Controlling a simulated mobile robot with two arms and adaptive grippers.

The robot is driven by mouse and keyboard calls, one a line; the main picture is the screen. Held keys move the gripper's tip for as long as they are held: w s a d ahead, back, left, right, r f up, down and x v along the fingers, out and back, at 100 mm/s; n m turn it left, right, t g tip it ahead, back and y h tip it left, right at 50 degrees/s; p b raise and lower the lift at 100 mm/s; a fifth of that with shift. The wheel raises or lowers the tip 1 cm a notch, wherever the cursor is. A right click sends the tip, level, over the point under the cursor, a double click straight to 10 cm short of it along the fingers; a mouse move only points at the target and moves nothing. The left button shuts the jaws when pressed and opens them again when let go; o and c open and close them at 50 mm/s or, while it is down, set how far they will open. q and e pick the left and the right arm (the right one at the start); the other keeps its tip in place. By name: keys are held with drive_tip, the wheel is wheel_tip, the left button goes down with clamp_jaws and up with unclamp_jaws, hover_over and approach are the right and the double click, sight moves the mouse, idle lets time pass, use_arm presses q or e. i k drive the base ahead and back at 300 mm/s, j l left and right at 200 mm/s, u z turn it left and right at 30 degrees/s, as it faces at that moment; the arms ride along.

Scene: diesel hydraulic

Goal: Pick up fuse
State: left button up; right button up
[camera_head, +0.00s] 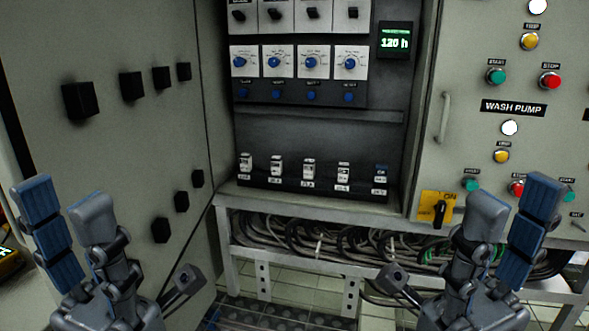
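Several small white fuses stand in a row on a dark strip low inside the open cabinet. One fuse (246,163) is at the left end and another fuse (309,169) is in the middle. The right-end position (380,172) looks darker and bluish on top. Small labels below them are too small to read. My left gripper (118,245) is at the lower left, with its fingers spread, open and empty. My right gripper (464,245) is at the lower right, also open and empty. Both are apart from the fuses.
Above the fuses are blue knobs (311,62) and a green-lit display (395,42). An open door with black blocks (132,86) is at left. A button panel (513,108) and yellow rotary switch (439,208) are at right. Cables (320,240) hang below the cabinet ledge.

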sight(276, 161)
drive_tip(key=i+l+u, duration=0.35)
drive_tip(key=i+l, duration=0.25)
drive_tip(key=i+l+u, duration=0.35)
drive_tip(key=i+l, duration=0.35)
